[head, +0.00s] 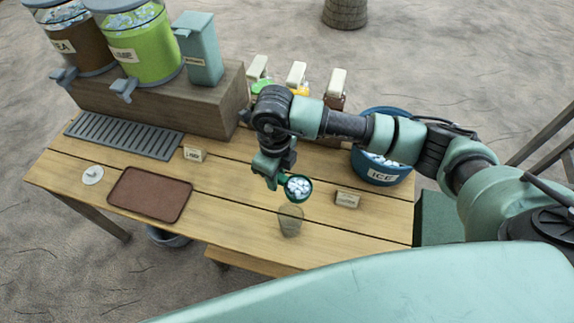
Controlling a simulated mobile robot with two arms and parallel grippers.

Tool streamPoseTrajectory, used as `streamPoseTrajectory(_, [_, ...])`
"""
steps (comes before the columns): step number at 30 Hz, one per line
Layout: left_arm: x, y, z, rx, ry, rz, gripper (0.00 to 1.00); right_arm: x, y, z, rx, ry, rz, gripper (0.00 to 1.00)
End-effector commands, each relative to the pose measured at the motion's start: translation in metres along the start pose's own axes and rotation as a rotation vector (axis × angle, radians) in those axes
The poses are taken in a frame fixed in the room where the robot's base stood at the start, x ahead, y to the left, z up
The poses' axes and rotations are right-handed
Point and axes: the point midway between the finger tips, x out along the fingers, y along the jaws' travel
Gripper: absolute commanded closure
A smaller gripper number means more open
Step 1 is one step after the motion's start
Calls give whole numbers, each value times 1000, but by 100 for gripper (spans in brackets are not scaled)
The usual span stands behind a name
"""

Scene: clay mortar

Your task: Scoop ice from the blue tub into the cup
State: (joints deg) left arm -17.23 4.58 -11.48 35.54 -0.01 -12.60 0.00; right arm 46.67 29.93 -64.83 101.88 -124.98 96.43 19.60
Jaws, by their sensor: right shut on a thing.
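The blue ice tub (383,176) stands at the right end of the table, labelled ICE, with white ice inside. My right arm crosses in front of it and hides part of its top. My right gripper (272,172) is shut on a green scoop (299,188) filled with pale ice pieces. The clear cup (290,221) stands upright on the table, just below the scoop in the picture. The scoop's lower edge is close to the cup's rim; I cannot tell if they touch. I see no ice in the cup. My left gripper is not in view.
A brown tray (150,194) and a white lid-like disc (92,175) lie at the left. A grey drip grate (124,135) and a wooden riser (170,105) with dispensers stand behind. A small label block (347,199) sits right of the cup. Bottles stand at the back.

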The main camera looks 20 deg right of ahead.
Motion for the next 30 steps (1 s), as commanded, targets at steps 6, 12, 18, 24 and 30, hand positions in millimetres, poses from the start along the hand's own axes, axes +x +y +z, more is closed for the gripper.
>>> streamPoseTrajectory(6, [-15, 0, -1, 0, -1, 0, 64, 15, 11, 10, 414, 2, -11, 100])
streamPoseTrajectory(12, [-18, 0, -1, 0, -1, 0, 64, 24, 14, 13, 593, 0, -16, 100])
streamPoseTrajectory(18, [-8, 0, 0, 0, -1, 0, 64, 35, 14, 12, 623, -24, 63, 100])
streamPoseTrajectory(24, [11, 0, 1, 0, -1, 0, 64, 47, 14, 12, 617, -71, 213, 100])
streamPoseTrajectory(30, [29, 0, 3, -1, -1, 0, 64, 50, 12, 12, 612, -123, 370, 100])
